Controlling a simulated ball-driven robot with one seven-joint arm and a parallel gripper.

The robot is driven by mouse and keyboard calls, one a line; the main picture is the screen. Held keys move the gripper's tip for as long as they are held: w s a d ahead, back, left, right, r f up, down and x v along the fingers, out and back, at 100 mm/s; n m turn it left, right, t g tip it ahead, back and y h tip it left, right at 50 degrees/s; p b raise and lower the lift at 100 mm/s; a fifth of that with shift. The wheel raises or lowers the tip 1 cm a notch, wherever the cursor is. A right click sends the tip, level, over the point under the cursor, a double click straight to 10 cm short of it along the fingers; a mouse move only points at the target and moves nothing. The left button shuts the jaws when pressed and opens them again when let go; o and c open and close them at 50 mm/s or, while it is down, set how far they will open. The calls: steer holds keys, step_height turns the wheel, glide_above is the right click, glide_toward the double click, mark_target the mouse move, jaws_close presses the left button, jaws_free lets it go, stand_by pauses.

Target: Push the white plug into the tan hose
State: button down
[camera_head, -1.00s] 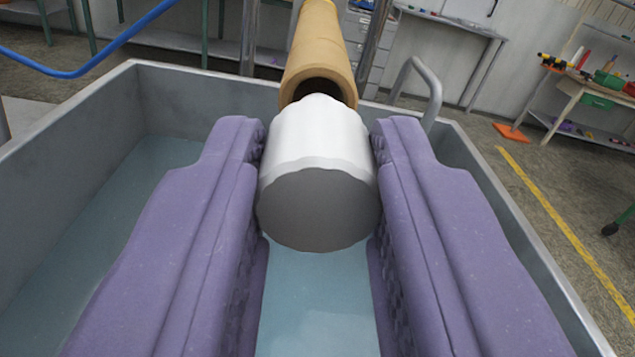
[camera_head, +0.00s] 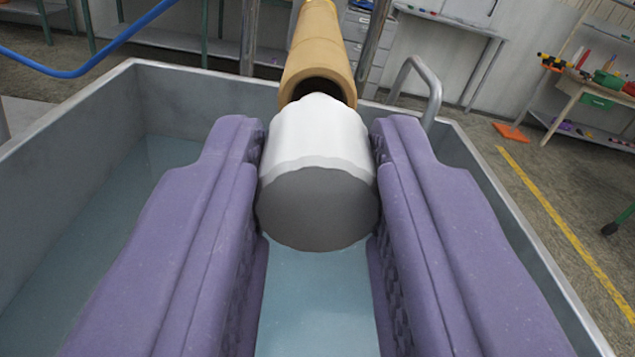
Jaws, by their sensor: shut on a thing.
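The white plug (camera_head: 318,140) is held between the two purple fingers of my gripper (camera_head: 318,165), with its grey end face toward the camera. The tan hose (camera_head: 319,50) hangs down from the top of the picture just beyond the plug. Its dark open mouth faces the plug and shows above the plug's far end. The plug's far end overlaps the lower part of the mouth in the view. I cannot tell whether the plug touches the hose rim or sits inside it.
A grey metal tub (camera_head: 105,95) with a blue-green bottom lies below and around my gripper. A bent grey pipe (camera_head: 432,90) rises at its back right rim. A blue hose (camera_head: 105,52) hangs at the upper left. Metal posts (camera_head: 249,40) stand behind the tub.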

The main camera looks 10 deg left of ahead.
mark_target(317, 213)
steer(key=shift+b+x, duration=0.55)
steer(key=shift+x, duration=0.75)
stand_by(1.7)
steer(key=c, duration=0.8)
jaws_free()
steer(key=shift+w, duration=0.1)
steer(key=p+v, duration=0.2)
steer(key=v, duration=0.6)
